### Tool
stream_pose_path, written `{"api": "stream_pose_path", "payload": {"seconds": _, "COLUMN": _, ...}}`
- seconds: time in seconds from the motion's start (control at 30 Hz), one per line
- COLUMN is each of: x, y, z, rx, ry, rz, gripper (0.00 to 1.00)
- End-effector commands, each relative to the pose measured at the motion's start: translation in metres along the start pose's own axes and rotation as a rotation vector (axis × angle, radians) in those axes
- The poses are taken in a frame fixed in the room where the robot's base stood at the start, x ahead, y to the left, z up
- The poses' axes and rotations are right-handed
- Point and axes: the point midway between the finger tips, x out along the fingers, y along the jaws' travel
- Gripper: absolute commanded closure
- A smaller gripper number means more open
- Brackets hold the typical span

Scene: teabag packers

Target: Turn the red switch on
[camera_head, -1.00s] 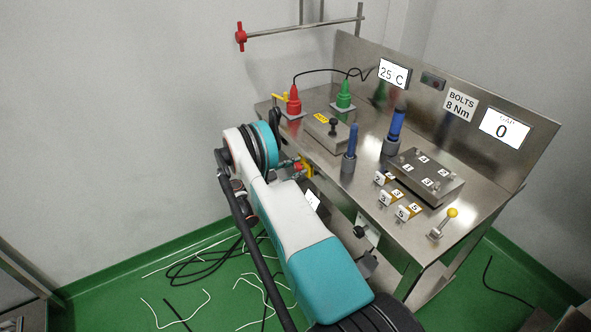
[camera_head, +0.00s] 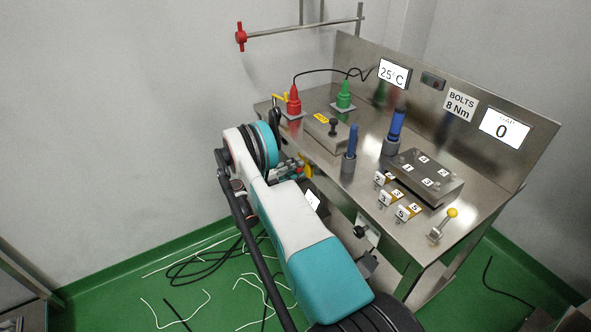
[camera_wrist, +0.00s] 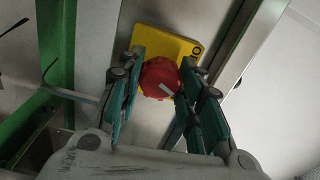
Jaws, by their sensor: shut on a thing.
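The red switch (camera_wrist: 160,78) is a round red knob with a pale pointer mark, on a yellow plate (camera_wrist: 168,42) in the wrist view. The mark slants across the knob's lower right. Dark print shows at the plate's right edge. My gripper (camera_wrist: 160,86) has a teal finger on each side of the knob and is shut on it. In the head view the yellow plate (camera_head: 308,170) shows at the bench's front left edge, with my gripper (camera_head: 292,170) beside it. My arm hides most of the switch there.
The steel bench (camera_head: 330,178) carries a red connector (camera_head: 294,103), a green connector (camera_head: 344,97), blue-handled tools (camera_head: 351,141) and a bolted plate (camera_head: 424,172). A yellow-knobbed lever (camera_head: 452,213) stands at the front right. Cables lie on the green floor (camera_head: 215,295).

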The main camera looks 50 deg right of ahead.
Motion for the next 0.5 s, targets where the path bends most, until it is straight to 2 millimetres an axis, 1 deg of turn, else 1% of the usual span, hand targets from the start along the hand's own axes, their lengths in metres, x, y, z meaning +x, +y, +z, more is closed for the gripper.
{"api": "stream_pose_path", "payload": {"seconds": 0.2, "x": 0.0, "y": 0.0008, "z": -0.0004, "rx": 0.168, "ry": 0.001, "rz": 0.001, "gripper": 0.91}}
{"api": "stream_pose_path", "payload": {"seconds": 0.5, "x": 0.0, "y": 0.0011, "z": -0.0005, "rx": 0.317, "ry": 0.001, "rz": 0.002, "gripper": 0.91}}
